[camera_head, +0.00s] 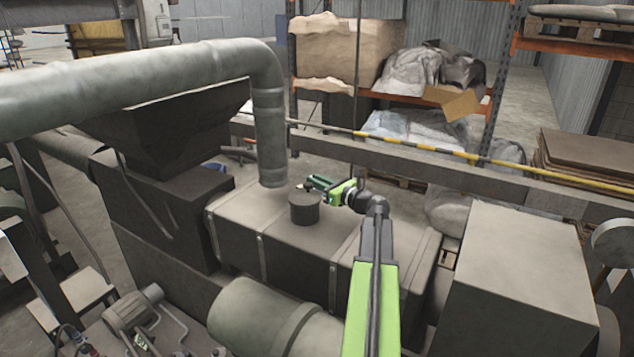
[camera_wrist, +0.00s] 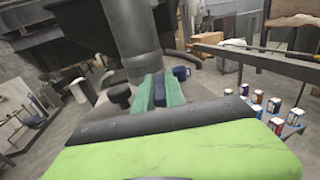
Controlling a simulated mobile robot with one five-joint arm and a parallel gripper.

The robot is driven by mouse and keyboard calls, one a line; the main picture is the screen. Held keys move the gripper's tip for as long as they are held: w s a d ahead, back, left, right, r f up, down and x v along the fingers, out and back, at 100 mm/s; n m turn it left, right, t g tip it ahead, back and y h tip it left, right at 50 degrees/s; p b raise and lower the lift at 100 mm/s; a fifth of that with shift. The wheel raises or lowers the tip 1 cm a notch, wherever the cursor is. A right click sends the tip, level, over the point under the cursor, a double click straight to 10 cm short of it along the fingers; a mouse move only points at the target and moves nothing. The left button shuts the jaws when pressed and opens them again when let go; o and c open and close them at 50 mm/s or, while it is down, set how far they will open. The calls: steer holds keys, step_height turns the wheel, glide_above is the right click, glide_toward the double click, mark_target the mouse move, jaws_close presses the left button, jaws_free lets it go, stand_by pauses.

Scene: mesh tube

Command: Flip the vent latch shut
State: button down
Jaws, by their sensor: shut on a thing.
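A short dark cylindrical vent (camera_head: 304,208) stands upright on top of the grey tank in the head view. My gripper (camera_head: 311,183), with green fingers, is at the vent's upper edge, reaching in from the right. Its fingers are shut on a small part there, which I take to be the vent latch; the fingers mostly hide it, and its angle cannot be told. In the wrist view the green fingers (camera_wrist: 160,90) are close together. A dark round knob (camera_wrist: 119,95) is just left of them, and a small dark blue piece (camera_wrist: 181,73) is just right.
A thick grey pipe (camera_head: 269,130) comes down just behind and left of the vent. The tank (camera_head: 285,245) lies under my gripper. A grey box (camera_head: 525,270) stands at the right. A yellow-and-black bar (camera_head: 430,150) runs behind. Several cans (camera_wrist: 273,105) show at right in the wrist view.

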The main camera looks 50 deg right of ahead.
steer(key=shift+h, duration=0.4)
steer(key=c, duration=1.4)
jaws_free()
steer(key=shift+s, duration=0.1)
steer(key=s, duration=1.7)
steer(key=shift+s+a, duration=0.15)
steer(key=shift+a, duration=0.05)
